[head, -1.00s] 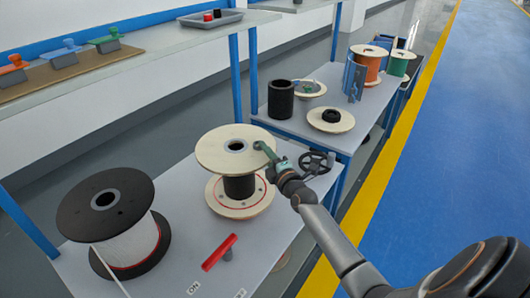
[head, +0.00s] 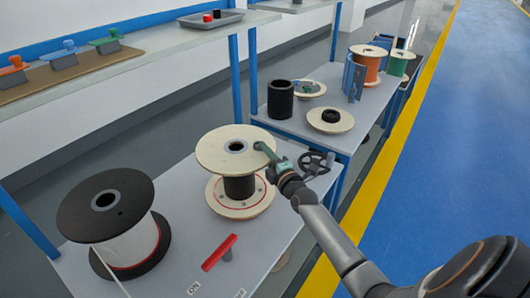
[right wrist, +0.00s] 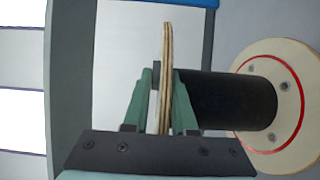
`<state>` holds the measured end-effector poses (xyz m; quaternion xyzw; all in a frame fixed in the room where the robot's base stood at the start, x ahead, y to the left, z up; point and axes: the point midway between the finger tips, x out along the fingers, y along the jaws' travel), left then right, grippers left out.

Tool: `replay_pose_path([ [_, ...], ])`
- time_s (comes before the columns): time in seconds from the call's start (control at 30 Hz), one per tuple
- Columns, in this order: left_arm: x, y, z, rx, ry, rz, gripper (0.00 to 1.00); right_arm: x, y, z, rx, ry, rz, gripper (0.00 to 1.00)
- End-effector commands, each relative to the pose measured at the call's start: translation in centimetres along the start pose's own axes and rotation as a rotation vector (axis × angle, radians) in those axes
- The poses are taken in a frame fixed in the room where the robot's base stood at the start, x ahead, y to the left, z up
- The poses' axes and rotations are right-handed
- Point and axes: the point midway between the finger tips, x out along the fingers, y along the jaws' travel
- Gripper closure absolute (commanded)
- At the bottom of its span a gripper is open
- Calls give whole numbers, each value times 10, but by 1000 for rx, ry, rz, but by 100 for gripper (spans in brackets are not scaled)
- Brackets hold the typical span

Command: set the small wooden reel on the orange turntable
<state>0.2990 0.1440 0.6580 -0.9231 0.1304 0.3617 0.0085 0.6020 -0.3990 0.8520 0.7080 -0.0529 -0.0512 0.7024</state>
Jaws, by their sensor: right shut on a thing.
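The wooden reel held here has a pale round upper flange (head: 222,150) and a black core (head: 239,188). My right gripper (head: 266,153) is shut on the right edge of that flange. In the right wrist view the flange (right wrist: 166,60) stands edge-on between the green fingers of my gripper (right wrist: 160,95), with the black core (right wrist: 235,100) to its right. I cannot make out an orange turntable. My left gripper is out of view.
A large black reel with white cable (head: 128,245) stands at left, near a red-handled switch (head: 219,252). A black handwheel (head: 316,163) is just right of my gripper. The table behind holds a black cylinder (head: 280,99), a wooden disc with a black hub (head: 345,123) and an orange reel (head: 366,67).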

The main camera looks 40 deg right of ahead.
Motion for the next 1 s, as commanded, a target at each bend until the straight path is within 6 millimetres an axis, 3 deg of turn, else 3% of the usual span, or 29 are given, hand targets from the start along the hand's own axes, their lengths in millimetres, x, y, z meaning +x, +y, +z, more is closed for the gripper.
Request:
replay_pose_path([
  [1.0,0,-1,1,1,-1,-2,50,1,-1,0,2,-1,8,100],
])
